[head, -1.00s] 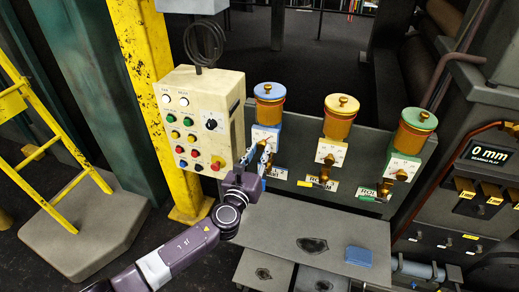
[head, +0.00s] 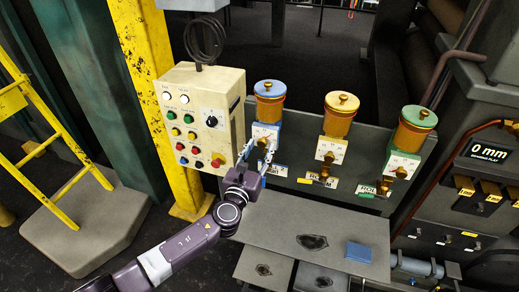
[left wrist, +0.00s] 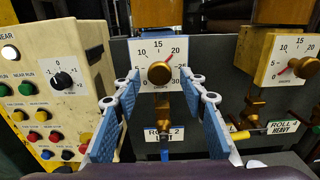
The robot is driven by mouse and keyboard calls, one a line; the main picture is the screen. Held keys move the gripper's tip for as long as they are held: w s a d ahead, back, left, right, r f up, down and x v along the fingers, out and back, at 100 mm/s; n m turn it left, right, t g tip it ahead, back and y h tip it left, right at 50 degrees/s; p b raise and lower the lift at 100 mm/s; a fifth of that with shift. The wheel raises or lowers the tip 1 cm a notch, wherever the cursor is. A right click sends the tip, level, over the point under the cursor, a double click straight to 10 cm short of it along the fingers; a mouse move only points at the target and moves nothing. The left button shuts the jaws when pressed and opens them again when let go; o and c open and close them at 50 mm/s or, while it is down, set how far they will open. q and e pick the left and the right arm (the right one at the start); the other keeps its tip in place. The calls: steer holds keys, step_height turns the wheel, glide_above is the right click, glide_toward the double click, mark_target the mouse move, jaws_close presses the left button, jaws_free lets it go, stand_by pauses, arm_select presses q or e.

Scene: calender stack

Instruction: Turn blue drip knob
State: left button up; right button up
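The blue drip knob is a round brass knob (left wrist: 160,73) on a white dial plate marked up to 30 in the left wrist view. Its red pointer points up and right, near 20. In the head view its dial plate (head: 265,132) sits below the blue-lidded oiler (head: 269,98). My left gripper (head: 259,147) is in front of this dial. In the left wrist view the gripper (left wrist: 163,88) is open, with one blue-padded finger on each side of the knob and visible gaps between. My right gripper is not in view.
A cream control box (head: 203,120) with buttons stands close to the left of my gripper. Yellow-lidded (head: 341,112) and green-lidded (head: 414,128) oilers with their own knobs are to the right.

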arm_select(q)
steer(key=shift+r, duration=0.1)
steer(key=v, duration=1.2)
stand_by(0.4)
